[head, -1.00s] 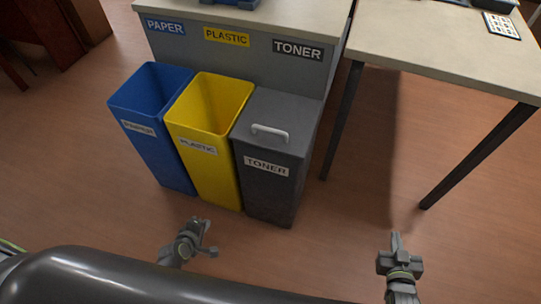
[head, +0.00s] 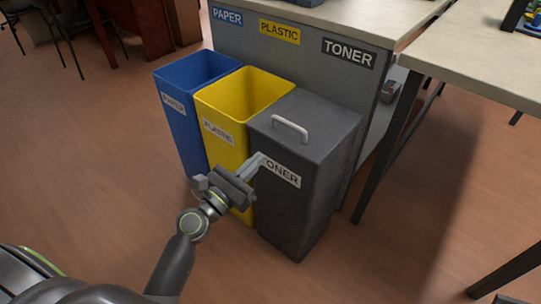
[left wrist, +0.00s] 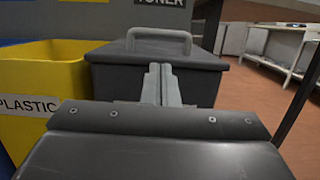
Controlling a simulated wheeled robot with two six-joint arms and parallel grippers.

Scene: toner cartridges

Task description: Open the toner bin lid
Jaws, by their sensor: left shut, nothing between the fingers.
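The dark grey toner bin (head: 300,215) stands at the right end of a row of three bins. Its flat lid (head: 325,118) is closed and carries a light grey bar handle (head: 289,124). My left gripper (head: 258,160) is shut and empty in front of the bin's upper front, covering part of its TONER label (head: 283,173). In the left wrist view, the shut fingers (left wrist: 161,82) point at the bin, with the lid (left wrist: 205,62) and handle (left wrist: 160,33) beyond and above them. The fingers are apart from the handle. My right gripper is not visible.
The open yellow plastic bin (head: 240,105) and open blue paper bin (head: 190,75) stand to the left. A grey cabinet (head: 330,85) is behind them. A table (head: 480,60) with dark legs is at the right. Floor in front is clear.

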